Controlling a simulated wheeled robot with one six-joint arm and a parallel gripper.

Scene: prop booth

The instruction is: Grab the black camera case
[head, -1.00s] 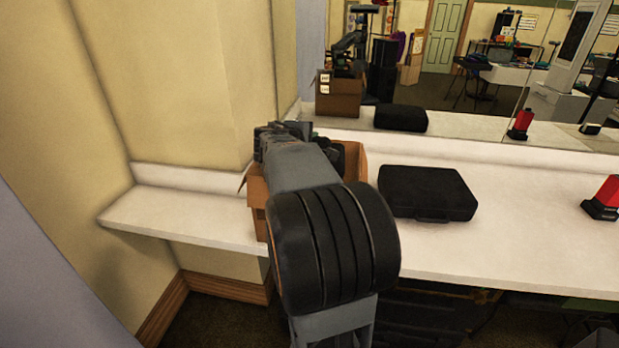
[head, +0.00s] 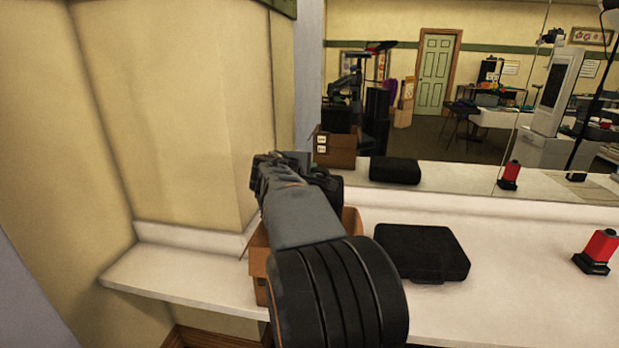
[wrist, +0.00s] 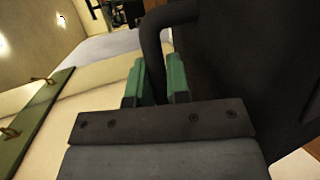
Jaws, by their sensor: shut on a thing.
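My gripper (wrist: 156,78) is shut on the curved black handle (wrist: 153,45) of a dark, flat-sided thing (wrist: 245,60), which looks like a black case and fills the right of the wrist view. In the head view my gripper (head: 285,168) is above the cardboard box (head: 258,262) on the counter, and my arm hides most of what it holds. A separate black hard case (head: 420,252) lies flat on the counter to the right of the box, apart from my gripper. Which of the two is the camera case I cannot tell for sure.
The white counter (head: 490,285) runs along a wall mirror (head: 450,60), which reflects the box, the flat case and the room. A red and black object (head: 598,250) stands at the right. The yellow wall (head: 190,110) is close at the left. The counter's left end is clear.

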